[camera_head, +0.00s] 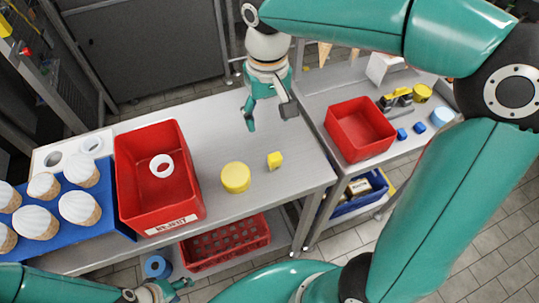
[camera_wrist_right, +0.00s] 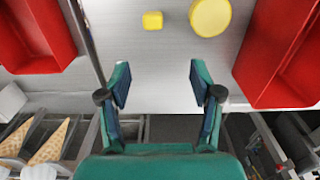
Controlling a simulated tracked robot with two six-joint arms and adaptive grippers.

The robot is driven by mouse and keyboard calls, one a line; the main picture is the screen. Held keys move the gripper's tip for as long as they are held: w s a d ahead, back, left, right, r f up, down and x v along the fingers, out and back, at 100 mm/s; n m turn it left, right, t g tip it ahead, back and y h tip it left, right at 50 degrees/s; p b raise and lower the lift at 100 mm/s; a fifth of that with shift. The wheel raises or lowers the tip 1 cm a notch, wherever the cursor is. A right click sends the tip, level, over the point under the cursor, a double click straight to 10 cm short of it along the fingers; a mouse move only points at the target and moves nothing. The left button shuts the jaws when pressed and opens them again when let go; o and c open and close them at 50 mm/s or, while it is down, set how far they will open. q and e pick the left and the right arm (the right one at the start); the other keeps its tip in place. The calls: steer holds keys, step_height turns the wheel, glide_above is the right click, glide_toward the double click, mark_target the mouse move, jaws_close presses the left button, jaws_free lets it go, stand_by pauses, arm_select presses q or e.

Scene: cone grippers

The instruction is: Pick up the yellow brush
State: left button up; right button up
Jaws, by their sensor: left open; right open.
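No clear brush shape shows. A small yellow block (camera_head: 275,160) and a yellow round piece (camera_head: 235,177) lie apart on the middle metal table; the block (camera_wrist_right: 152,20) and round piece (camera_wrist_right: 210,17) also show at the top of the right wrist view. Yellow-and-black items (camera_head: 396,98) stand on the right table; I cannot tell whether one is a brush. My right gripper (camera_head: 268,112) is open and empty above the middle table, beyond the block; its fingers (camera_wrist_right: 157,80) are spread in the wrist view. My left gripper (camera_head: 178,290) is open at the lower left, partly cut off.
A red bin (camera_head: 128,190) holding a white ring (camera_head: 161,166) stands left of the yellow pieces. Another red bin (camera_head: 360,130) stands on the right table. White-topped cones (camera_head: 80,207) fill a blue tray at left. A red crate (camera_head: 225,245) sits below. A gap separates the tables.

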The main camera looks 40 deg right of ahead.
mark_target(275, 156)
steer(key=f, duration=0.9)
steer(key=shift+s+d+f, duration=0.3)
steer(key=shift+d+f, duration=0.1)
steer(key=f, duration=0.4)
steer(key=shift+s+f+p, duration=0.3)
steer(key=shift+s, duration=0.1)
steer(key=shift+f, duration=0.4)
steer(key=c, duration=1.1)
steer(key=shift+c, duration=0.2)
steer(key=shift+r, duration=0.15)
step_height(275, 156, up, 20)
